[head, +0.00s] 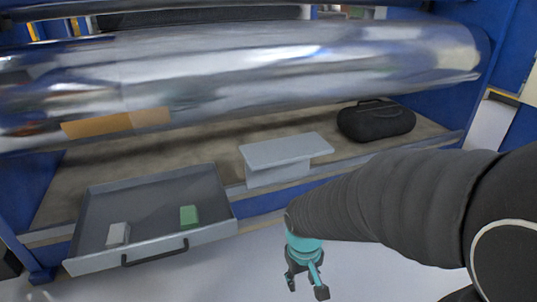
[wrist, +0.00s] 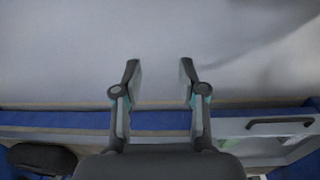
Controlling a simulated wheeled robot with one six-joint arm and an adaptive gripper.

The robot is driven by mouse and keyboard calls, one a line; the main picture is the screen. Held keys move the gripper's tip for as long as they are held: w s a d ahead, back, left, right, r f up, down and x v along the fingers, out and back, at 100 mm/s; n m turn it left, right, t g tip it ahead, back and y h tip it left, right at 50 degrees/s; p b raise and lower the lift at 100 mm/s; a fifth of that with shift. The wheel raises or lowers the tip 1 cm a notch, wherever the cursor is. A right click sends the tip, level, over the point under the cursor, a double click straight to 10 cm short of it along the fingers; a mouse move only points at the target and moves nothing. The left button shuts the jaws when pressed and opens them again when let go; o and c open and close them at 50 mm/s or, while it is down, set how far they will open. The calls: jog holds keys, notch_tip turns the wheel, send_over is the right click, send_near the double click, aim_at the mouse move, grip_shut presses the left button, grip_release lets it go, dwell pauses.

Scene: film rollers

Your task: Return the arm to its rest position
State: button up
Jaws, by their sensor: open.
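My arm reaches in from the right of the head view, in a dark ribbed sleeve. My gripper (head: 306,283) hangs at its end, low in front of the blue frame, over the pale floor. The wrist view shows its two fingers (wrist: 159,75) apart, with nothing between them but pale floor beyond. The gripper touches nothing that I can see.
An open grey drawer (head: 205,236) at left holds a white block (head: 118,234) and a green block (head: 189,216). A grey stand (head: 287,151) and a black case (head: 376,121) sit on the shelf, below a large shiny roller (head: 250,65). Floor around the gripper is clear.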

jog(key=s+d+r+m+t+p, duration=0.1)
jog(key=s+d+r, duration=0.3)
jog(key=r, duration=0.6)
jog(key=s+d+r+m+t+p, duration=0.1)
jog(key=s+d+r+m+t, duration=0.1)
jog(key=r, duration=0.8)
jog(key=shift+s+d+m+t+y, duration=0.3)
jog(key=shift+s+d+t, duration=0.55)
jog(key=shift+s+t, duration=0.25)
